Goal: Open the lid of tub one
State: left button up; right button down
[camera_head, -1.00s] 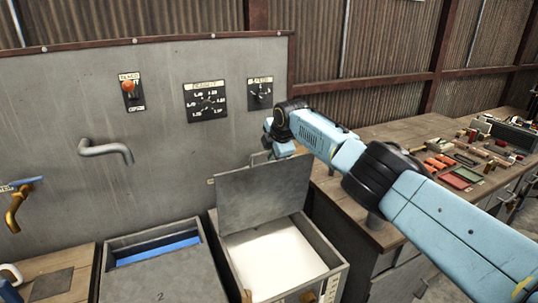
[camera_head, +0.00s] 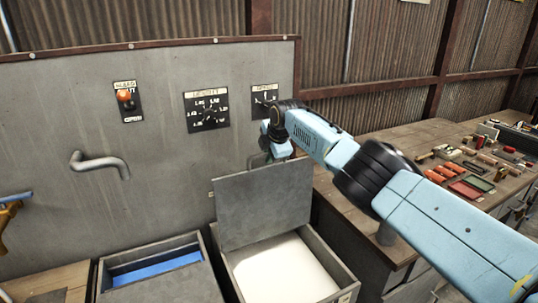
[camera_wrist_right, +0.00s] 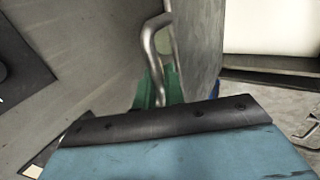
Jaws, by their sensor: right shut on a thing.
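Tub one (camera_head: 352,288) is the right-hand grey tub, with white contents (camera_head: 280,268) showing inside. No number shows on it. Its grey lid (camera_head: 262,205) stands raised, nearly upright, at the tub's back edge. My right gripper (camera_head: 266,157) is behind the lid's top edge, which hides part of its fingers. In the right wrist view, its green fingers (camera_wrist_right: 158,88) are shut on a bent metal handle (camera_wrist_right: 150,45) beside the lid (camera_wrist_right: 196,45).
A second tub (camera_head: 106,282), with blue inside, stands to the left. A grey panel (camera_head: 60,110) behind carries a red-orange knob (camera_head: 124,96), dials (camera_head: 207,109) and a bent pipe (camera_head: 98,163). A wooden bench (camera_head: 400,140) with several small items is at right.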

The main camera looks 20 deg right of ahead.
jog(key=shift+f, duration=0.1)
dwell(0.4)
jog(key=c, duration=1.6)
grip_release()
jog(key=shift+w, duration=0.1)
jog(key=b+v, duration=0.1)
jog(key=v, duration=1.2)
